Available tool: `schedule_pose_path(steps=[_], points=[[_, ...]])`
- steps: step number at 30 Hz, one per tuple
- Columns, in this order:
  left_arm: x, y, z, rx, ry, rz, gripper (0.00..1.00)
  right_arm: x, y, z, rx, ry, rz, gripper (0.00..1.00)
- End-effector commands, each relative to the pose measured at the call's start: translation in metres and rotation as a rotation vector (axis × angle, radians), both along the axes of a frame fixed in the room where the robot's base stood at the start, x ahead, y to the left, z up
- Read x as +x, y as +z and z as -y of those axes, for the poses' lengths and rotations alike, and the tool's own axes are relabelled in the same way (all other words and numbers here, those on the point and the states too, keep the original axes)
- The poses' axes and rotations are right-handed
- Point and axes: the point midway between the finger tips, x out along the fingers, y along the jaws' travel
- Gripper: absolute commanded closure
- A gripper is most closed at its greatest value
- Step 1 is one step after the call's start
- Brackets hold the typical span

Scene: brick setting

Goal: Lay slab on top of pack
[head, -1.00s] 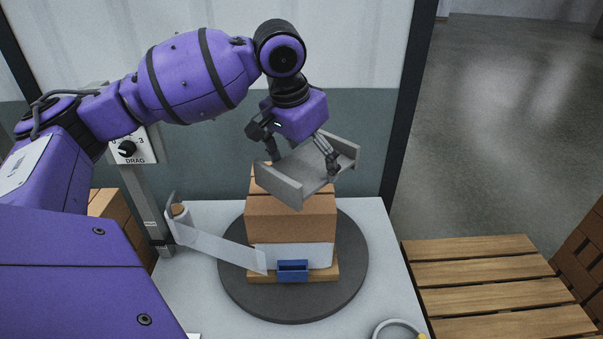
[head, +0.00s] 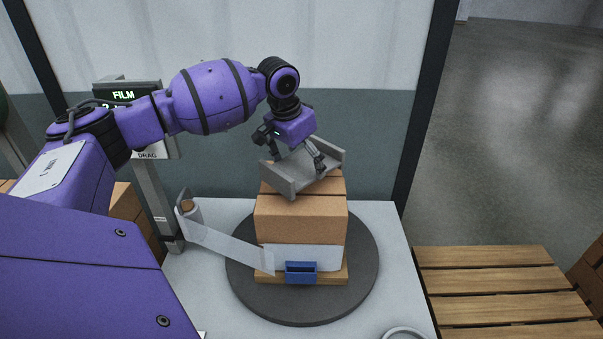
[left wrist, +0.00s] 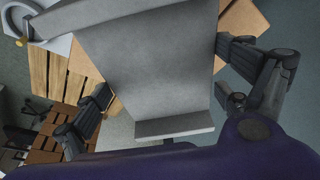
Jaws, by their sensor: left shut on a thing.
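The slab (head: 288,186) is a grey tray-like piece with raised ends. My left gripper (head: 294,156) is shut on it, one finger at each side, and holds it tilted and turned. The pack (head: 300,219) is a stack of brown cartons on a small wooden pallet, with pale film around its lower part. The slab is over the pack's top and hides part of it; I cannot tell whether they touch. In the left wrist view the slab (left wrist: 150,60) fills the middle, with carton behind it. My right gripper is not in view.
The pack stands on a dark round turntable (head: 250,298) on a pale base. A film strip (head: 225,245) runs from a roll (head: 188,208) at left to the pack. A post with a control box (head: 165,150) stands behind left. A slatted wooden pallet (head: 490,285) lies at right.

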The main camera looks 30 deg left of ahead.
Motion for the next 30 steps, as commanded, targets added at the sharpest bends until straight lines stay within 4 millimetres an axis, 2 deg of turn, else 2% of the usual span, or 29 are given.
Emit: schedule_pose_path(steps=[9, 20, 21, 22, 30], points=[[0.005, -0.034, -0.004, 0.001, 0.0, 0.004, 0.56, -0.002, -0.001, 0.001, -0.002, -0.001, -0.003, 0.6], [0.004, -0.038, -0.004, 0.0, -0.001, 0.004, 0.56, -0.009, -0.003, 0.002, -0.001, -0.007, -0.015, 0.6], [0.003, -0.04, -0.004, 0.001, -0.001, 0.001, 0.04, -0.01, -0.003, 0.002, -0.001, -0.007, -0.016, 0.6], [0.003, -0.04, -0.004, 0.001, -0.001, 0.0, 0.0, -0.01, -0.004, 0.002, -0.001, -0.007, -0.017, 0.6], [0.004, -0.04, -0.004, 0.001, -0.001, 0.0, 0.0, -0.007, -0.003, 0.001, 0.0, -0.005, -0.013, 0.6]])
